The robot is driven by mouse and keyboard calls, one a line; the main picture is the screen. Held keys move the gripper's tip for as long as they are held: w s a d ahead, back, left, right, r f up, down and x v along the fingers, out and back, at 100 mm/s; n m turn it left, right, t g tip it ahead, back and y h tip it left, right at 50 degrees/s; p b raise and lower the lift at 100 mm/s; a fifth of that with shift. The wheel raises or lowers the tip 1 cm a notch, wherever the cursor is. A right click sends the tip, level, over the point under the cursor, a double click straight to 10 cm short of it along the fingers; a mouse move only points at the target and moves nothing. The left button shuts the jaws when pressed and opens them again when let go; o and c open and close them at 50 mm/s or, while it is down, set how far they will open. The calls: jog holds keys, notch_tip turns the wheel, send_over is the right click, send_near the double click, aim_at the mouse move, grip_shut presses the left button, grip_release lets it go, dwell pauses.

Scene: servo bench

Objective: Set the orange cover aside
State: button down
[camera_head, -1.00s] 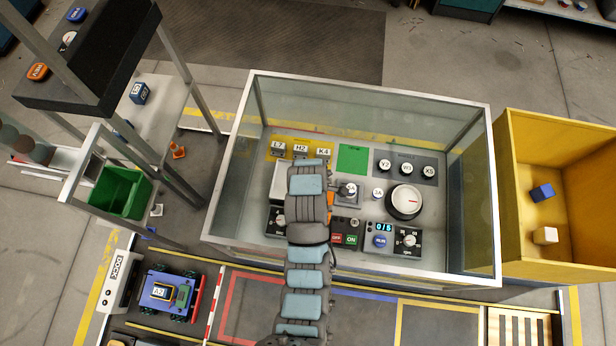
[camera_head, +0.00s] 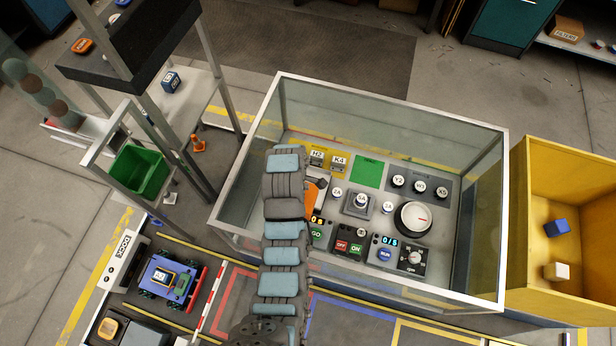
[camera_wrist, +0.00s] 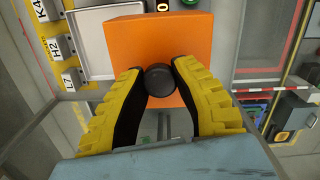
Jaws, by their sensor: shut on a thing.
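The orange cover (camera_wrist: 158,42) fills the upper middle of the wrist view, with a round black knob (camera_wrist: 160,80) on it. My gripper (camera_wrist: 160,88) is shut on that knob, one yellow-backed finger on each side. In the head view only a part of the orange cover (camera_head: 314,194) shows beside my arm, over the left part of the glass-walled bench (camera_head: 498,300). My arm hides the rest of the cover and the gripper there. A white tray (camera_wrist: 88,62) lies beyond the cover in the wrist view.
The bench panel carries a white dial (camera_head: 413,219), a green square (camera_head: 368,173) and several buttons. Glass walls enclose it. A yellow bin (camera_head: 545,282) with two blocks stands at the right. A green bin (camera_head: 140,172) and a small wheeled robot (camera_head: 168,279) are at the left.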

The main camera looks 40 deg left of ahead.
jog(key=w+a+f+b, duration=0.5)
jog(key=w+a+f, duration=0.1)
jog(key=w+f, duration=0.2)
jog(key=shift+w+f+b, duration=0.25)
jog(key=shift+w+b, duration=0.05)
jog(key=shift+w, duration=0.4)
jog(key=shift+w+a+f+b, duration=0.1)
jog(key=shift+w+f+b, duration=0.05)
jog(key=shift+f+b, duration=0.65)
jog(key=shift+w+a+f+b, duration=0.1)
jog(key=shift+f+b, duration=0.4)
jog(key=shift+f, duration=0.45)
jog(key=shift+f, duration=0.1)
jog(key=c, duration=0.9)
grip_release()
